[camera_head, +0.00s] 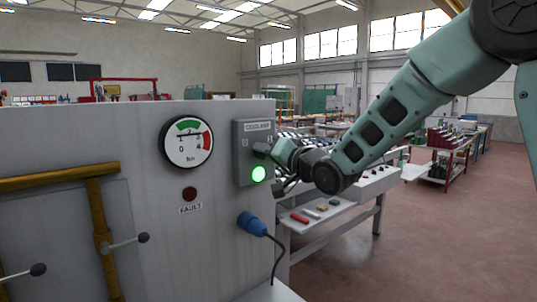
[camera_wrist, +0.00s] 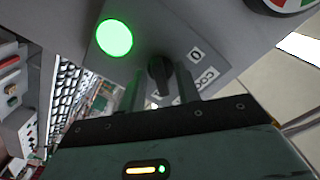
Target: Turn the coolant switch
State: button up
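The coolant switch box (camera_head: 241,160) is a grey panel on the side of the machine, labelled COOLANT, with a lit green lamp (camera_head: 258,173) below. The lamp shows large in the wrist view (camera_wrist: 114,38). The dark switch knob (camera_wrist: 160,74) is beside the 0 mark in the wrist view. My gripper (camera_wrist: 161,82) has its two fingers apart, one on each side of the knob, with what look like gaps between. In the head view my gripper (camera_head: 268,151) is at the box's right side and hides much of the knob.
A pressure gauge (camera_head: 187,143) and a dark FAULT lamp (camera_head: 189,194) are left of the box. A blue plug (camera_head: 252,223) with a cable sticks out below it. A bench (camera_head: 345,205) with small parts stands behind my arm.

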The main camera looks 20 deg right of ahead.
jog(key=shift+s, duration=0.1)
jog(key=b+v, duration=0.3)
jog(key=v, duration=1.4)
jog(key=shift+s+d, duration=0.1)
jog(key=shift+d, duration=0.05)
jog(key=s+a+f+n+g+h, duration=0.25)
jog(key=s+a+f+g, duration=0.2)
jog(key=f, duration=0.35)
jog(key=s+a+f+n+g+h, duration=0.1)
jog(key=s+a+f+n+g, duration=0.3)
jog(key=f, duration=0.5)
jog(key=s+a+f+n+g+h, duration=0.1)
jog(key=s+f+g, duration=0.1)
jog(key=s, duration=0.3)
jog(key=s+a+f+n+g, duration=0.2)
jog(key=s+g, duration=0.1)
jog(key=s, duration=0.3)
jog(key=s+a+f+n+g+h, duration=0.1)
jog(key=s+f+n+g, duration=0.1)
jog(key=s, duration=0.3)
jog(key=shift+s+a+g+h, duration=0.3)
jog(key=shift+g+h, duration=0.05)
jog(key=shift+g, duration=0.2)
